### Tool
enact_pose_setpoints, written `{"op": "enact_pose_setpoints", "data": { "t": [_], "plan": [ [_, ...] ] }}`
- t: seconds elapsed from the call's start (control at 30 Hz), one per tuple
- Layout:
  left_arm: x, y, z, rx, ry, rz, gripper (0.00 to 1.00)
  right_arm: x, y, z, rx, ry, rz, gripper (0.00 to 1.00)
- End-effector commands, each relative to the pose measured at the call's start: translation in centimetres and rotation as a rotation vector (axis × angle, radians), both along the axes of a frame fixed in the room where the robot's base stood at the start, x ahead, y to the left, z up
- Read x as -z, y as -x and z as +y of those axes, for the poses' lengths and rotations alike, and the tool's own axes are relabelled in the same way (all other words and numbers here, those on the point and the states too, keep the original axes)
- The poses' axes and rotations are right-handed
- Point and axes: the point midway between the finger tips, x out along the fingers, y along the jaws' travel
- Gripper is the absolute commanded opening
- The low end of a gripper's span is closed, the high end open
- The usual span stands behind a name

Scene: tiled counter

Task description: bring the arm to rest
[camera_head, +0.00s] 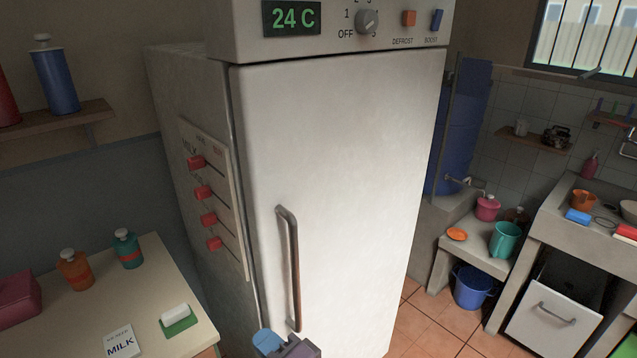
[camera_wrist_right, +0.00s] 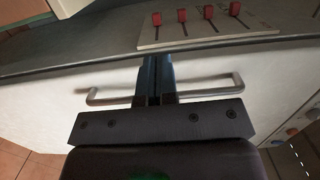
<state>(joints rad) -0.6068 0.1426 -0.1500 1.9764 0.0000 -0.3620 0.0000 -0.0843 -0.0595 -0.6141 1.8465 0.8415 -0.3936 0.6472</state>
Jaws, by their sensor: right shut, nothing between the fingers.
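My right gripper (camera_head: 268,342) shows at the bottom edge of the head view, just below the lower end of the fridge handle (camera_head: 289,268). In the right wrist view its two dark fingers (camera_wrist_right: 155,75) are together, with nothing held between them. They cover the middle of the handle (camera_wrist_right: 205,92) in that view; I cannot tell whether they touch it. The white fridge door (camera_head: 335,150) looks closed. My left gripper is not in view. Most of my right arm is hidden below the head view.
A slider board (camera_head: 228,205) with red knobs hangs on the fridge's left side, and also shows in the right wrist view (camera_wrist_right: 205,28). A table (camera_head: 75,330) with bottles stands at left. A sink counter (camera_head: 600,245) and blue bucket (camera_head: 472,288) are at right.

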Motion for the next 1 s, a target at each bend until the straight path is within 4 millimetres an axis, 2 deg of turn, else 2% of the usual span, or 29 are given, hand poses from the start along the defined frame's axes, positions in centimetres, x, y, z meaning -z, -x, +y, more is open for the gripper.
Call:
{"op": "enact_pose_setpoints", "data": {
  "t": [0.13,0.23,0.27,0.37,0.47,0.6,0.67,0.8,0.9,1.0],
  "plan": [
    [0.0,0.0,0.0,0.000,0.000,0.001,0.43,0.1,-0.3,-0.3,0.020,0.129,-0.132,0.00],
    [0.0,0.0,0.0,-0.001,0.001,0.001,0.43,0.4,-1.8,-2.8,0.091,0.327,-0.298,0.00],
    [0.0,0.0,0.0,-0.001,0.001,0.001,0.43,0.7,-2.3,-3.9,0.116,0.395,-0.342,0.00],
    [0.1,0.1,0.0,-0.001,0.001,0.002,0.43,3.1,-3.2,-8.9,0.202,0.641,-0.445,0.00],
    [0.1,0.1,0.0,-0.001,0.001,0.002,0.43,5.7,-3.0,-14.3,0.261,0.873,-0.498,0.00],
    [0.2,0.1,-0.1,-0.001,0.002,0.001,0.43,9.5,-1.4,-21.9,0.302,1.173,-0.515,0.00],
    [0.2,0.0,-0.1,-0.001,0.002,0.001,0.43,11.0,-0.2,-25.1,0.306,1.286,-0.503,0.00],
    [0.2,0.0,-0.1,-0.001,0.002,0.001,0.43,14.2,3.6,-31.9,0.295,1.493,-0.440,0.00],
    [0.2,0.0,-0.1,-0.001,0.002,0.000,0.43,15.9,6.5,-35.5,0.280,1.575,-0.378,0.00],
    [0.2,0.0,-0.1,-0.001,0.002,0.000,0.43,17.4,9.0,-37.6,0.259,1.609,-0.324,0.00]
  ]
}}
